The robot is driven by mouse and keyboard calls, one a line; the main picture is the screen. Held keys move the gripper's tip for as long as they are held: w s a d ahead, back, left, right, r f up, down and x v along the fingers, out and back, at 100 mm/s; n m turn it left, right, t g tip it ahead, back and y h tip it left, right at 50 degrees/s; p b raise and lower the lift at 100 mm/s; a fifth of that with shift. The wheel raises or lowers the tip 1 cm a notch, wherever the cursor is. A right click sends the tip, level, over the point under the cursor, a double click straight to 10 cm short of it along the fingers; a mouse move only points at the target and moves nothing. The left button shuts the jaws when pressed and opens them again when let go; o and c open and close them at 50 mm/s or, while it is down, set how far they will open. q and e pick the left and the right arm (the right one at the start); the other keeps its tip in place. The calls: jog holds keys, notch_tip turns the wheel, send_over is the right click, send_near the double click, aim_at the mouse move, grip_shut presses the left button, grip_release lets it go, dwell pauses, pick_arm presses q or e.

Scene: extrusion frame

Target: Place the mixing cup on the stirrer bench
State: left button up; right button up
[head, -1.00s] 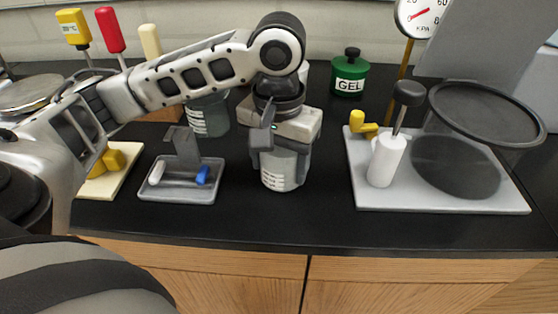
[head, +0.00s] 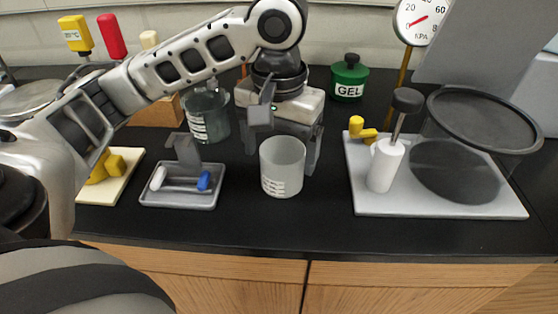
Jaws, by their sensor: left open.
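The mixing cup (head: 282,168), a pale translucent cup with printed marks, stands upright on the black bench top. My left gripper (head: 286,136) is open just behind and above the cup, with one finger to each side and nothing held. A small grey tray (head: 180,200) with an upright post and white-ended and blue-ended sticks lies left of the cup. It may be the stirrer bench, but no label shows. The cup is on the bare top, apart from this tray. My right gripper is not in view.
A glass beaker (head: 206,116) stands behind the tray. A light board (head: 440,206) at the right carries a white pump (head: 386,166) and a dark-rimmed chamber (head: 485,116). A green GEL jar (head: 350,78) is behind. Bare top lies between cup and board.

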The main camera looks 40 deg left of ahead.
pick_arm(q)
notch_tip(320, 180, up, 8)
jog(key=p, duration=0.2)
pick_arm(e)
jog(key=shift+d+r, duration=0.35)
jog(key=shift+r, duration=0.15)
